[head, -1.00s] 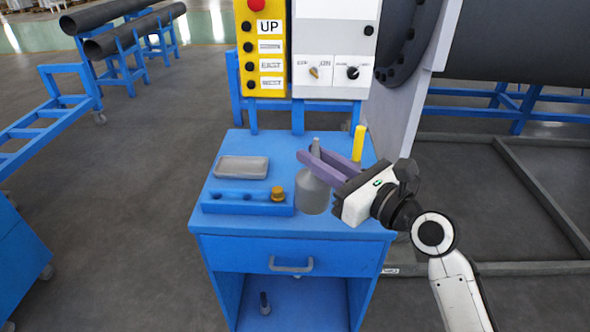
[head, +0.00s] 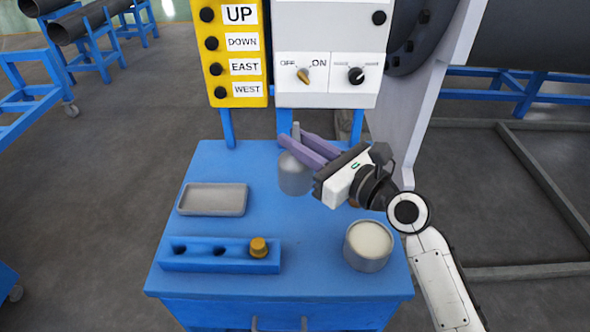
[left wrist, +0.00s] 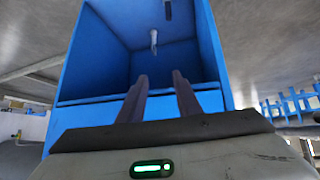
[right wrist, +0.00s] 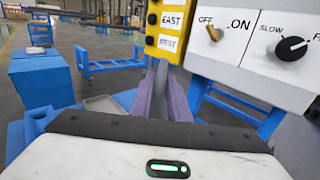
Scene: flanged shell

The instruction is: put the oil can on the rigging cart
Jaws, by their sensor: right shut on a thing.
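The grey oil can (head: 294,178) has a rounded body and a thin spout. My right gripper (head: 293,138) is shut on its spout, and the can hangs upright over the back of the blue cabinet top (head: 255,165). In the right wrist view the fingers (right wrist: 162,75) close around the spout; the can's body is hidden there. My left gripper (left wrist: 160,78) is open and empty, facing the blue cabinet's open lower bay (left wrist: 150,60). It is out of the head view. A separate blue cabinet (right wrist: 40,82) stands at left; I cannot tell which one is the rigging cart.
On the cabinet top are a grey tray (head: 212,199), a blue holed block (head: 205,256) with a brass-coloured knob (head: 258,247), and a round tin (head: 368,246). The control panel (head: 328,50) stands close behind the can. A large flange (head: 425,90) is at right.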

